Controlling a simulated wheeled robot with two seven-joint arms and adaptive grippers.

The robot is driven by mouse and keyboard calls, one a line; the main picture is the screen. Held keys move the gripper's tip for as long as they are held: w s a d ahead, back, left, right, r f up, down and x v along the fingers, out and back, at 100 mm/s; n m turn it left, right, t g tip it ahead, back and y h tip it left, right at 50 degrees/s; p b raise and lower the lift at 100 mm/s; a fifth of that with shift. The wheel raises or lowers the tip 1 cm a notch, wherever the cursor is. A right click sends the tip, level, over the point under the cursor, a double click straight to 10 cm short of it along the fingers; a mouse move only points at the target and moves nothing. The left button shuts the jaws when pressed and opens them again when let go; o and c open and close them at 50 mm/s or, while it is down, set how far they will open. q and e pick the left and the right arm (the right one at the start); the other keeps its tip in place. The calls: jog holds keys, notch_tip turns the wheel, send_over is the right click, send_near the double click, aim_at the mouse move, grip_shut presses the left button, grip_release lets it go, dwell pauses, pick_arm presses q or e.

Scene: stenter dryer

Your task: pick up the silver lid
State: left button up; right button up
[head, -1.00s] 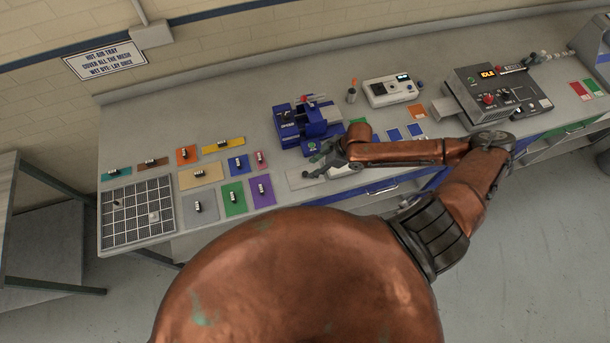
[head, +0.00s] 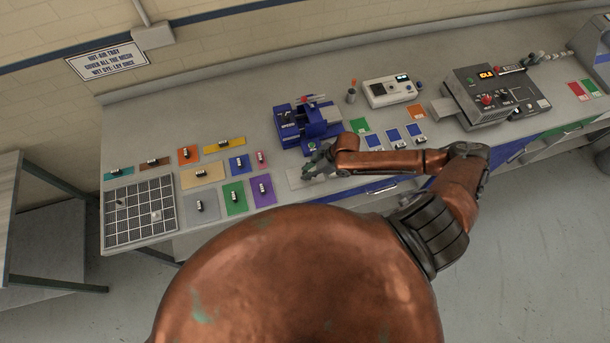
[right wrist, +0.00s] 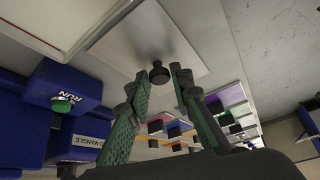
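The silver lid is a flat pale plate with a small dark knob. In the head view the lid (head: 295,179) lies near the bench's front edge, partly hidden by my right gripper (head: 315,168). In the right wrist view the lid (right wrist: 120,45) shows with its black knob (right wrist: 160,72) upright near its middle. My right gripper (right wrist: 166,76) is open, with one green finger on each side of the knob, close to it. I cannot tell whether the fingers touch it. My left gripper is in neither view.
A blue mangle (head: 288,126) with a green RUN button stands just behind the lid. Several coloured cards with black knobs and a grid mesh tray (head: 120,211) lie to the left. A white meter (head: 385,92) and a grey control unit (head: 500,98) stand to the right.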

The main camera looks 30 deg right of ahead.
grip_shut()
jog(key=shift+r, duration=0.15)
